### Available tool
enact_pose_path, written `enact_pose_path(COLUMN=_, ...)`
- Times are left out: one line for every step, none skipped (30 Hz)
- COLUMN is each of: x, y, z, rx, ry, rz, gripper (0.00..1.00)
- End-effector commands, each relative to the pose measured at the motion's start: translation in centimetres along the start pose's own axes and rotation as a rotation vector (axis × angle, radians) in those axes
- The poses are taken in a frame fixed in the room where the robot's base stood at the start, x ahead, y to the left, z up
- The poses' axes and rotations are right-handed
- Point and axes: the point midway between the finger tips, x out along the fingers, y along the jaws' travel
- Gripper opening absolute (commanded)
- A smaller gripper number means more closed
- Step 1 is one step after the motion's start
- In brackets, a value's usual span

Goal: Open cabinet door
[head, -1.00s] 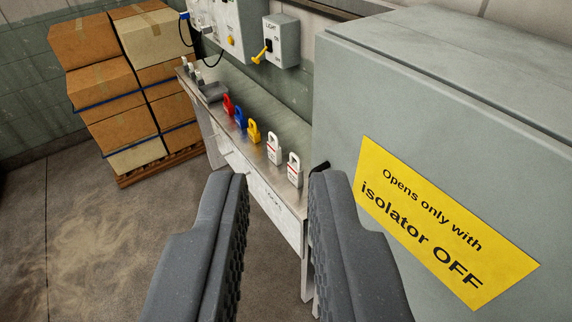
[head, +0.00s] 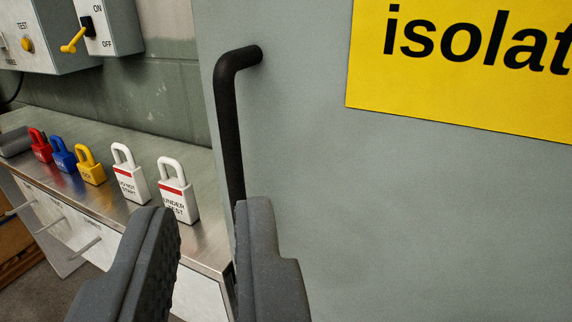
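The grey cabinet door (head: 400,220) fills the right half of the view and looks shut. A yellow sign (head: 460,85) on it shows part of the word "isolator". A black vertical bar handle (head: 229,130) is near the door's left edge, its lower part hidden behind my right finger. My gripper (head: 208,215) is open, with a gap between its two dark fingers. The right finger overlaps the handle's lower part in the picture; I cannot tell if they touch. Nothing is seen held between the fingers.
A metal bench (head: 120,205) on the left carries red (head: 40,148), blue (head: 63,156) and yellow (head: 90,168) padlocks and two white tagged padlocks (head: 178,195). Above it, a grey ON/OFF switch box (head: 118,28) has a yellow lever (head: 75,40). Drawer handles stick out below.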

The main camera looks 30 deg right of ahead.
Motion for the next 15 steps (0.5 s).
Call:
enact_pose_path(x=0.1, y=0.1, z=0.3, rx=-0.006, ry=0.004, rz=0.008, gripper=0.17)
enact_pose_path(x=0.1, y=0.2, z=0.4, rx=-0.008, ry=0.006, rz=0.011, gripper=0.17)
enact_pose_path(x=0.3, y=0.2, z=0.4, rx=-0.009, ry=0.008, rz=0.013, gripper=0.17)
enact_pose_path(x=0.5, y=0.3, z=0.4, rx=-0.009, ry=0.009, rz=0.014, gripper=0.17)
enact_pose_path(x=0.8, y=0.3, z=0.4, rx=-0.009, ry=0.009, rz=0.015, gripper=0.17)
enact_pose_path(x=1.2, y=0.3, z=0.4, rx=-0.009, ry=0.009, rz=0.015, gripper=0.17)
enact_pose_path(x=1.6, y=0.3, z=0.4, rx=-0.008, ry=0.009, rz=0.015, gripper=0.17)
enact_pose_path(x=2.0, y=0.3, z=0.4, rx=-0.008, ry=0.008, rz=0.015, gripper=0.17)
enact_pose_path(x=2.6, y=0.3, z=0.4, rx=-0.008, ry=0.008, rz=0.014, gripper=0.17)
enact_pose_path(x=3.1, y=0.4, z=0.5, rx=-0.008, ry=0.006, rz=0.014, gripper=0.17)
enact_pose_path(x=3.6, y=0.3, z=0.5, rx=-0.008, ry=0.005, rz=0.014, gripper=0.17)
enact_pose_path(x=4.2, y=0.3, z=0.5, rx=-0.008, ry=0.004, rz=0.014, gripper=0.17)
enact_pose_path(x=4.7, y=0.4, z=0.5, rx=-0.008, ry=0.005, rz=0.014, gripper=0.17)
enact_pose_path(x=5.2, y=0.4, z=0.4, rx=-0.008, ry=0.007, rz=0.014, gripper=0.17)
enact_pose_path(x=5.8, y=0.4, z=0.3, rx=-0.007, ry=0.009, rz=0.013, gripper=0.17)
